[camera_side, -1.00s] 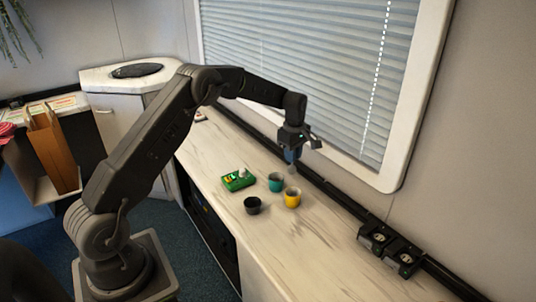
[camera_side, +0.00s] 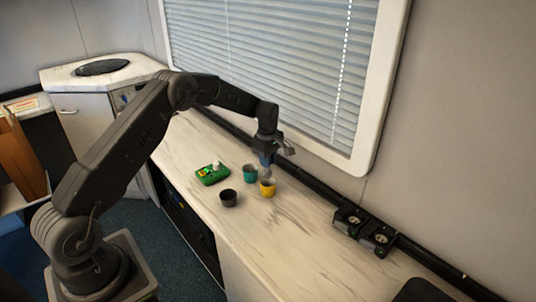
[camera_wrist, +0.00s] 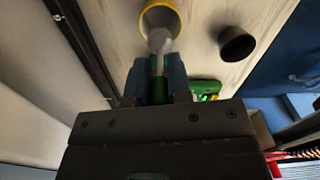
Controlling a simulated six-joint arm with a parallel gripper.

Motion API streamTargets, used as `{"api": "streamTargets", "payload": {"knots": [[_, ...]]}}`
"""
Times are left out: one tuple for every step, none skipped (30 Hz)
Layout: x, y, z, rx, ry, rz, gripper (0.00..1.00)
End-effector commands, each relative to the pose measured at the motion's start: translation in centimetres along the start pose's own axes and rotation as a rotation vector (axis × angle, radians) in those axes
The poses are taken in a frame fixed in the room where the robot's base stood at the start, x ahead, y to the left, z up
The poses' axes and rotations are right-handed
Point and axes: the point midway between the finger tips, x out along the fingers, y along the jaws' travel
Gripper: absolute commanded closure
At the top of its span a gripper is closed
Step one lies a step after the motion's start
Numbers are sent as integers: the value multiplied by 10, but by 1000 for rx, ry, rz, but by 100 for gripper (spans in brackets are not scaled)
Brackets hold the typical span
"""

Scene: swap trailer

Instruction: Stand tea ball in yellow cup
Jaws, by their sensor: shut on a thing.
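The yellow cup (camera_side: 268,189) stands upright on the counter beside the teal cup (camera_side: 250,174). My gripper (camera_side: 267,164) is just above the yellow cup, pointing down. It is shut on the tea ball (camera_wrist: 160,40), whose pale, blurred end sticks out beyond the fingers. In the wrist view the fingers (camera_wrist: 157,78) hold it, and its pale end overlaps the rim of the yellow cup (camera_wrist: 168,8), at the top of the frame. I cannot tell whether the end is inside the cup or only above it.
A black cup (camera_side: 228,198) stands at the front left of the yellow cup. A dark rail (camera_side: 310,183) runs along the wall behind.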

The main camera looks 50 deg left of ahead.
Motion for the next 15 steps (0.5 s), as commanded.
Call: {"api": "streamTargets", "payload": {"knots": [[5, 0, 0, 0, 0, -1, 100], [7, 0, 0, 0, 0, -1, 100], [10, 0, 0, 0, 0, -1, 100], [12, 0, 0, 0, 0, -1, 100], [14, 0, 0, 0, 0, -1, 100], [18, 0, 0, 0, 0, -2, 100], [20, 0, 0, 0, 0, -2, 100], [22, 0, 0, 0, 0, -2, 100], [25, 0, 0, 0, 0, -1, 100], [27, 0, 0, 0, 0, -1, 100], [30, 0, 0, 0, 0, -1, 100], [32, 0, 0, 0, 0, -1, 100], [35, 0, 0, 0, 0, -2, 100], [37, 0, 0, 0, 0, -2, 100], [39, 0, 0, 0, 0, -2, 100]]}}
